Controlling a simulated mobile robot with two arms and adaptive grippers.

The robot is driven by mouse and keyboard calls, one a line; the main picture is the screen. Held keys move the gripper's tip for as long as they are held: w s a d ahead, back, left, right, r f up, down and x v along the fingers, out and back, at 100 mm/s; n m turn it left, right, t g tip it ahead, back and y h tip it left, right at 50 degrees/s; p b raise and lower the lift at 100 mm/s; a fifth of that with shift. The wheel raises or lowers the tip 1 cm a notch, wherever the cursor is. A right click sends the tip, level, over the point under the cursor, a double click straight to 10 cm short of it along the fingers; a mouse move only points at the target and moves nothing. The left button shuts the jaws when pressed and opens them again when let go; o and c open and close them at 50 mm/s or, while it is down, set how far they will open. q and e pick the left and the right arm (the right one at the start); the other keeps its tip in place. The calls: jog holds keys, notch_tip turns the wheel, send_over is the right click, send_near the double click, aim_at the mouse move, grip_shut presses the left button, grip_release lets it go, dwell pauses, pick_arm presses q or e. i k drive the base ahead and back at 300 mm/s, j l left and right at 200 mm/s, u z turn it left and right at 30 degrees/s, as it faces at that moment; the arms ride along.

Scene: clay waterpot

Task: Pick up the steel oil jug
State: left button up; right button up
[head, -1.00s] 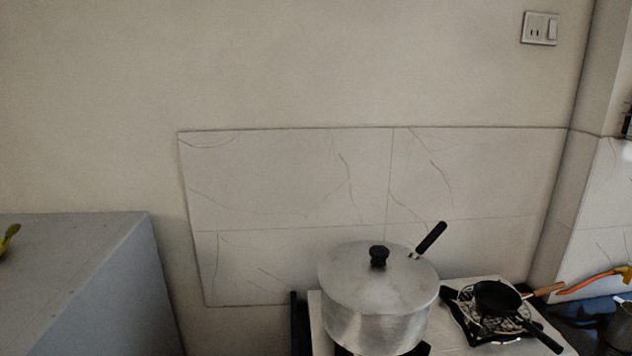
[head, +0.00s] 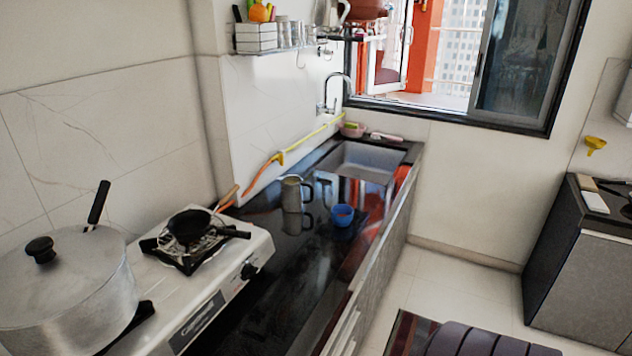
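A steel jug (head: 291,189) stands upright on the glossy black counter (head: 265,225), between the gas stove and the sink. A handle shows on its right side, and its reflection shows in the counter below it. Nothing touches it that I can see. Neither of my grippers is in view.
A blue cup (head: 343,215) stands right of the jug. The stove (head: 205,290) holds a large lidded pot (head: 65,285) and a small black pan (head: 188,225). An orange hose (head: 262,178) runs along the wall.

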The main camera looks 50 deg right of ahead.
aim_at(292, 200)
jog(key=z, duration=1.55)
